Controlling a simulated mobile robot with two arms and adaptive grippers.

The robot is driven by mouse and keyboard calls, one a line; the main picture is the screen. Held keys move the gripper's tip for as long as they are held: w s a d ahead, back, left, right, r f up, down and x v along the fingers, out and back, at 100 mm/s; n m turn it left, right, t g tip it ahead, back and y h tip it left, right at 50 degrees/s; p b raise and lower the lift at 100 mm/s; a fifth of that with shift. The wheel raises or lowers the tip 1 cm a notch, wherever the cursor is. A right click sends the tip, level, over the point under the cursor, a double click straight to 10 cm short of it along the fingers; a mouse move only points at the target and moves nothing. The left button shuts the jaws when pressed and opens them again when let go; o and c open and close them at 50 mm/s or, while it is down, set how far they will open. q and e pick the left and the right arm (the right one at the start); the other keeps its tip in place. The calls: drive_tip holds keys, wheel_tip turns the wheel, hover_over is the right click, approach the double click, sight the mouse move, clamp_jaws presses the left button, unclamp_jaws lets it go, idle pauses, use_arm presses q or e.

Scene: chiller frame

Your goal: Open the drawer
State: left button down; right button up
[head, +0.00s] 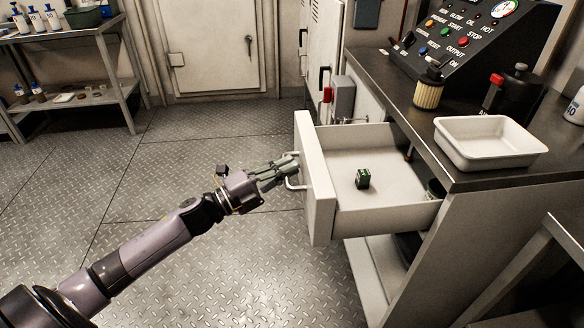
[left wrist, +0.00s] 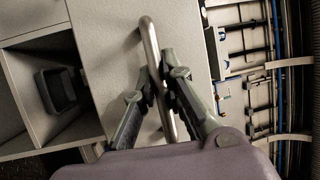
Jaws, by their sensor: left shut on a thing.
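The white drawer (head: 318,190) under the dark counter is pulled well out. A small dark green box (head: 363,179) sits inside on its floor. My left gripper (head: 290,170) is at the drawer's front and is shut on the metal bar handle (head: 292,184). In the left wrist view the two fingers of my left gripper (left wrist: 160,88) close around the handle (left wrist: 150,45), with the pale drawer front (left wrist: 107,50) behind it. My right gripper is in neither view.
The counter (head: 400,95) holds a white tray (head: 490,142), a control panel (head: 470,35), a filter cylinder (head: 428,93) and a black bottle (head: 519,92). A metal shelf (head: 80,97) stands at the far left. The plated floor (head: 190,150) between is clear.

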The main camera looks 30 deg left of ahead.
use_arm(q)
drive_tip(key=shift+s+a+f, duration=0.1)
drive_tip(key=shift+s, duration=0.05)
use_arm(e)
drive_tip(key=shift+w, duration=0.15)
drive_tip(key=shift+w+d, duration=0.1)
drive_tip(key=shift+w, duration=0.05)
use_arm(q)
drive_tip(key=c, duration=1.7)
unclamp_jaws()
drive_tip(key=shift+o, duration=0.2)
drive_tip(key=v, duration=1.2)
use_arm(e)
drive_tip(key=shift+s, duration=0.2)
